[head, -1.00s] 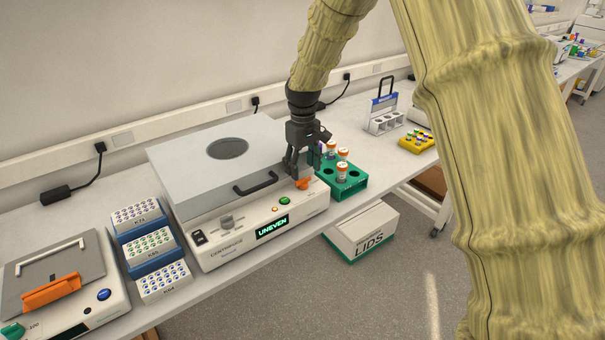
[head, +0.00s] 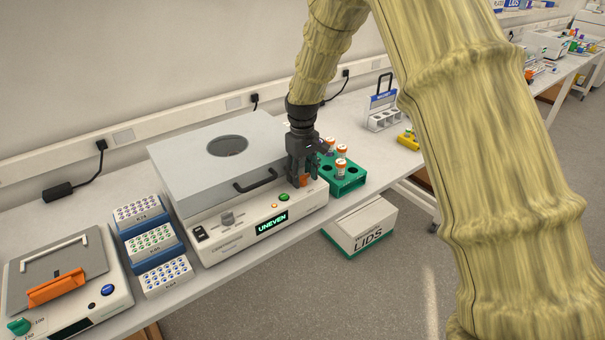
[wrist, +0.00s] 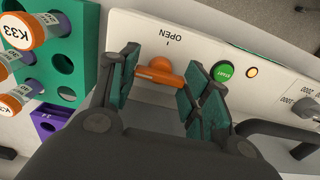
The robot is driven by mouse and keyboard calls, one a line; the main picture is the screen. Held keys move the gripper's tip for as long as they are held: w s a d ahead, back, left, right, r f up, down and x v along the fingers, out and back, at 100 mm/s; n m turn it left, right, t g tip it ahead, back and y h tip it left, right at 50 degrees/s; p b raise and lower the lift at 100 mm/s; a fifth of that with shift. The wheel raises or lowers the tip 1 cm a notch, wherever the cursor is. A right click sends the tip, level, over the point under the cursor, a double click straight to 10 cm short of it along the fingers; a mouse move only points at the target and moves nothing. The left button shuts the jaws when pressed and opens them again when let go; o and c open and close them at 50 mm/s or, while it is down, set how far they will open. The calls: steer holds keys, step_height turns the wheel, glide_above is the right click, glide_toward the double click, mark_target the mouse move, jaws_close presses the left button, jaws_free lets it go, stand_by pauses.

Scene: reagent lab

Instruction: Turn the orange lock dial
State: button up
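The orange lock dial (head: 303,181) is on the front right of the centrifuge (head: 210,222). In the wrist view the dial (wrist: 160,72) is an orange knob with a bar handle, next to the printed word OPEN. My gripper (head: 302,174) points down at the dial. In the wrist view my gripper (wrist: 165,85) has its teal-padded fingers apart, one on each side of the dial. The left finger is very near the dial's left end; I cannot tell whether either finger touches it. The centrifuge lid is down and its display (head: 272,225) reads UNEVEN.
A green START button (wrist: 222,71) and a small amber light (wrist: 251,72) are beside the dial. A green rack (head: 350,184) with orange-capped tubes stands close to the right of my gripper. The black lid handle (head: 256,183) is to its left. A LIDS box (head: 362,228) is below the bench edge.

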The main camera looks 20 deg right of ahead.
mark_target(302, 176)
steer(key=shift+m, duration=0.8)
steer(key=o, duration=0.7)
steer(key=shift+o, duration=0.2)
step_height(302, 176, up, 12)
steer(key=shift+w, duration=0.1)
